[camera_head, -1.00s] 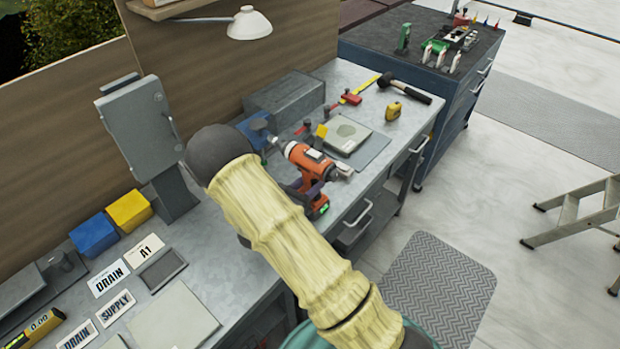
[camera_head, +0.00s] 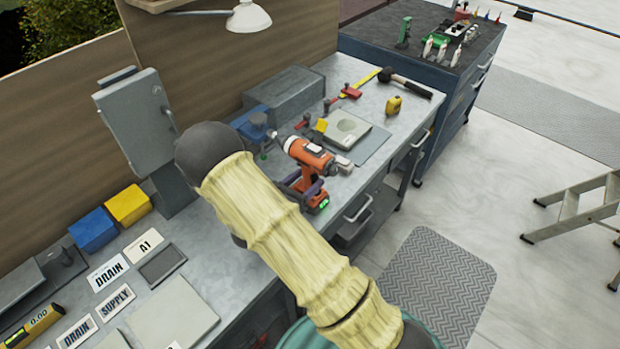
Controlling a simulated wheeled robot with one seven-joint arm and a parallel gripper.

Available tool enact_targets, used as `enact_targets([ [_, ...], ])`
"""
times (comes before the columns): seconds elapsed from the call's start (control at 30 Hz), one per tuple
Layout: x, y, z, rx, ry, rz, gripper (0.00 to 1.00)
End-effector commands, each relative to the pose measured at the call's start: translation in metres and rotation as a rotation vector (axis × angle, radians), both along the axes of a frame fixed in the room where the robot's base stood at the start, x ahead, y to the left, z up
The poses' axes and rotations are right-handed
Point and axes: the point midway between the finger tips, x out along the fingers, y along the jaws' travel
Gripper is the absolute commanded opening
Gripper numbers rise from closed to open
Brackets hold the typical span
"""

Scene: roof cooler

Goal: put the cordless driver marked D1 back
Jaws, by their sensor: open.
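An orange and dark cordless driver (camera_head: 309,156) stands on the grey metal bench (camera_head: 226,277), its nose pointing right and a small green light near its foot. A D1 mark cannot be read. My arm, in a pale yellow sleeve, crosses in front and hides the ground left of and below the driver. Purplish finger-like parts of my gripper (camera_head: 304,186) show at the driver's handle, open around or beside it; contact cannot be told. The rest of my gripper is hidden behind the sleeve.
Behind the driver are a grey box (camera_head: 285,93), a grey pad (camera_head: 372,147), a yellow tape measure (camera_head: 393,105) and a hammer (camera_head: 407,86). Blue (camera_head: 93,230) and yellow (camera_head: 128,205) bins and label plates lie left. A stepladder (camera_head: 580,210) stands on the right.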

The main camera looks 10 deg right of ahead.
Motion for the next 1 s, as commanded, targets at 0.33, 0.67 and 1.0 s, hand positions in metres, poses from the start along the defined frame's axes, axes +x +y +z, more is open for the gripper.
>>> enact_targets([
  [0.33, -0.04, 0.057, -0.002, 0.001, 0.0, 0.006, 0.58],
  [0.67, -0.06, 0.082, 0.0, 0.0, 0.0, 0.0, 0.58],
  [1.0, -0.06, 0.082, 0.001, 0.0, 0.001, 0.0, 0.58],
])
